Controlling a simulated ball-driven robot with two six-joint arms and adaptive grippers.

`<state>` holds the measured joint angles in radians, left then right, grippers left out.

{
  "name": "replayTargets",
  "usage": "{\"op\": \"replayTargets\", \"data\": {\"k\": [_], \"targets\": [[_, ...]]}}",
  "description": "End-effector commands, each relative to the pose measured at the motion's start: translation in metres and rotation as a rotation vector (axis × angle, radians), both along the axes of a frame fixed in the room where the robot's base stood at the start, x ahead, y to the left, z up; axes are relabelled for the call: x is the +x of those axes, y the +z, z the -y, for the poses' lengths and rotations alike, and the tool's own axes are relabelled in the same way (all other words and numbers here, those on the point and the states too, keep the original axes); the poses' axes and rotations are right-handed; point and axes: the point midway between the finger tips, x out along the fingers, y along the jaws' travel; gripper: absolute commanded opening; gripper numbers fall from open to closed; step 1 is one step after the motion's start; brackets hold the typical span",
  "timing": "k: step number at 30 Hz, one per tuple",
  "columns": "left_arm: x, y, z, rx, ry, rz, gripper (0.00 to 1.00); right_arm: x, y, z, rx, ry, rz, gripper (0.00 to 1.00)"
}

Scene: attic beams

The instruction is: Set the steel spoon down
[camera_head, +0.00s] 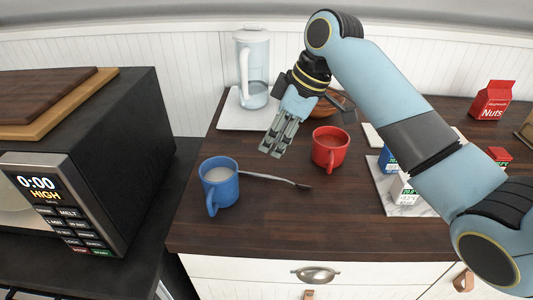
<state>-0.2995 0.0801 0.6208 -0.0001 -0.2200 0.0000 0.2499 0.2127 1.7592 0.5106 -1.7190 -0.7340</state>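The steel spoon (272,179) is a thin grey shape on the dark wooden counter. Its left end meets the side of the blue mug (228,188) in the picture; its right end lies below the red mug (328,163). I cannot tell whether it touches the blue mug. My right gripper (271,154) hangs above the counter, up and behind the spoon, fingers pointing down and left. It is apart from the spoon and nothing shows between its fingers. The fingers look close together, but their opening is unclear. My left gripper is out of view.
A glass jug (254,88) on a white board and a brown bowl (322,103) stand behind. Cartons (404,190) on a marble board and a red nuts bag (491,100) are at right; a microwave (92,180) is left. The front middle is clear.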

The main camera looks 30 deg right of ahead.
Motion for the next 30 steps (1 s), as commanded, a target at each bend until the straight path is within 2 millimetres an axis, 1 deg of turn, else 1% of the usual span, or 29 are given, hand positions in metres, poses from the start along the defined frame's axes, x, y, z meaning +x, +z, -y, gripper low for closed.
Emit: {"op": "replayTargets", "data": {"k": [1, 3, 6, 10, 15, 30], "targets": [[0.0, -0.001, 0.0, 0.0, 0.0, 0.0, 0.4, -0.002, 0.011, 0.005, -0.003, 0.0, 0.005, 0.29], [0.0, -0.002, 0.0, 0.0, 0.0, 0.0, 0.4, -0.006, 0.025, 0.009, -0.002, 0.0, 0.004, 0.29], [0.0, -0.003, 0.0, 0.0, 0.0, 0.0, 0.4, -0.01, 0.04, 0.014, -0.002, 0.0, 0.002, 0.29], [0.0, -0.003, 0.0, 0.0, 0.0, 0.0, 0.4, -0.014, 0.052, 0.017, -0.001, 0.0, 0.001, 0.29], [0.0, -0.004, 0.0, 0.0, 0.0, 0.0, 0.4, -0.016, 0.057, 0.018, 0.001, -0.001, -0.001, 0.29], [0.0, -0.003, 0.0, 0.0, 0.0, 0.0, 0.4, -0.015, 0.056, 0.017, 0.001, -0.001, -0.001, 0.29]]}}
